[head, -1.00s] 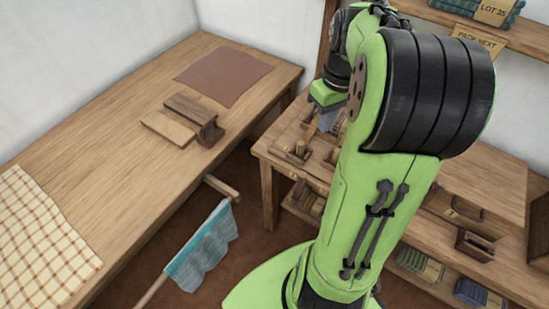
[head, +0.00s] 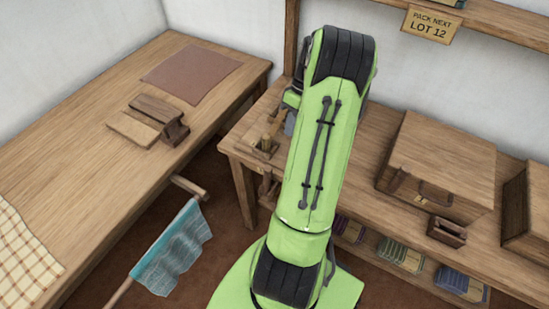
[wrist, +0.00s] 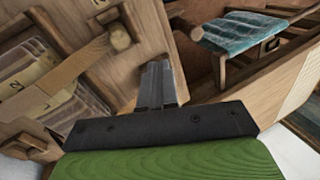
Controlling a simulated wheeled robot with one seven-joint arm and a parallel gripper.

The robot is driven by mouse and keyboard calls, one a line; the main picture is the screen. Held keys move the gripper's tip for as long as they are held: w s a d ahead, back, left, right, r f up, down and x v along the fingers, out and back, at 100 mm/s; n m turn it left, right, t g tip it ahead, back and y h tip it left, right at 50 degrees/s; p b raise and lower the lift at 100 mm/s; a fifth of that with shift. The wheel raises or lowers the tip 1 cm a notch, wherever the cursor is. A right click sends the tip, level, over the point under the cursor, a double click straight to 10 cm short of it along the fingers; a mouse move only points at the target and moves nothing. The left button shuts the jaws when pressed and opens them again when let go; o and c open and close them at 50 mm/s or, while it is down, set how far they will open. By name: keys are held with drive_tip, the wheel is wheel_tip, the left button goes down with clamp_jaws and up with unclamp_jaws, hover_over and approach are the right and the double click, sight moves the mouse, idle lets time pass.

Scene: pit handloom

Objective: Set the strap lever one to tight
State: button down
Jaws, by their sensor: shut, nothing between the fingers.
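A small wooden lever-like piece (head: 268,132) stands upright at the left end of the workbench, beside my arm. In the wrist view a wooden knob (wrist: 120,38) sticks up from a wooden panel, and a flat tan bar or strap (wrist: 60,82) crosses a box of cards. I cannot tell which of these is strap lever one, or its setting. My gripper (wrist: 160,72) is shut and empty, its fingers over the panel, right of the knob and apart from it. In the head view my arm hides most of the gripper and nearby bench.
The workbench (head: 376,130) carries a lidded wooden chest (head: 440,165) and a small wooden holder (head: 446,231). Stacked cloths lie on the shelf below. A long table (head: 75,130) stands left. A rod with teal cloth (head: 172,250) crosses the gap; the cloth also shows in the wrist view (wrist: 245,32).

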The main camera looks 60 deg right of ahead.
sight(267, 181)
drive_tip(key=b+x, duration=0.2)
drive_tip(key=x, duration=0.6)
drive_tip(key=shift+f+b, duration=0.1)
drive_tip(key=shift+b, duration=0.2)
drive_tip(key=a, duration=0.2)
drive_tip(key=a+b, duration=0.1)
drive_tip(key=shift+w+a+f, duration=0.2)
drive_tip(key=shift+a+f, duration=0.1)
drive_tip(key=shift+a, duration=0.3)
drive_tip(key=shift+r, duration=0.1)
